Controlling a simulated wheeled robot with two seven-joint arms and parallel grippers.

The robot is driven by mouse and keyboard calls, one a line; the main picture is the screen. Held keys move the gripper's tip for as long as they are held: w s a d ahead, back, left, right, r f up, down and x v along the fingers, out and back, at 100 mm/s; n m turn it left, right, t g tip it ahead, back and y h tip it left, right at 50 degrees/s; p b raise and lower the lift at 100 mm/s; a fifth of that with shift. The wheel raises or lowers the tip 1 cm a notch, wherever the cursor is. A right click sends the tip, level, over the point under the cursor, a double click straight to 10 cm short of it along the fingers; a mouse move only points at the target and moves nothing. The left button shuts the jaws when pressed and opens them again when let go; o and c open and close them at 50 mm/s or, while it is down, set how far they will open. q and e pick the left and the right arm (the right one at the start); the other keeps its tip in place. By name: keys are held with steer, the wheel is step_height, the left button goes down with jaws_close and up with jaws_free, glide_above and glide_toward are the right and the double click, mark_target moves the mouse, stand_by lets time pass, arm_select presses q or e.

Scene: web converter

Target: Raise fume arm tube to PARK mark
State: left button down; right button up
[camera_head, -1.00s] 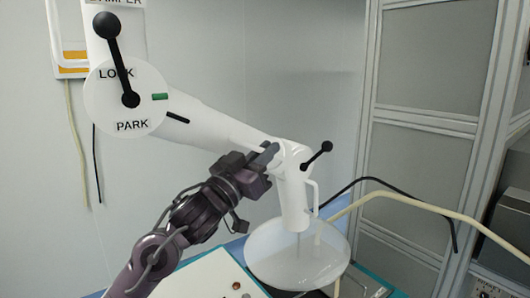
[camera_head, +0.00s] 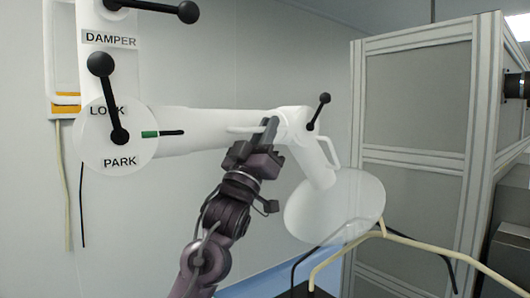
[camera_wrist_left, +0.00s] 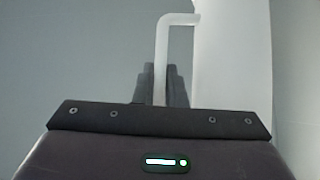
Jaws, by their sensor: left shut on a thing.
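The white fume arm tube (camera_head: 195,130) runs almost level from the dial disc (camera_head: 95,150) to an elbow joint. A clear round hood (camera_head: 340,207) hangs tilted from the elbow. The disc is marked LOCK and PARK and has a green mark (camera_head: 150,134) at its right edge. A black pointer (camera_head: 173,132) lies about in line with the green mark. My left gripper (camera_head: 268,132) is at the tube's elbow end, shut on a thin white handle (camera_wrist_left: 162,65), which shows between the fingers in the left wrist view. My right gripper is not in view.
A black-knobbed lever (camera_head: 108,95) crosses the disc, and a damper lever (camera_head: 150,8) is above. Another black lever (camera_head: 318,110) is on the elbow. A grey panelled cabinet (camera_head: 415,155) stands at the right. Cream and black hoses (camera_head: 400,240) pass below the hood.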

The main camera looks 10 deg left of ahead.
arm_select(q)
steer(key=shift+a+r, duration=0.1)
steer(key=shift+r, duration=0.1)
steer(key=c, duration=1.5)
jaws_free()
steer(key=shift+f, duration=0.1)
steer(key=b+v, duration=0.4)
steer(key=v, duration=0.3)
steer(key=shift+s+f, duration=0.25)
steer(key=shift+f, duration=0.1)
steer(key=shift+f, duration=0.1)
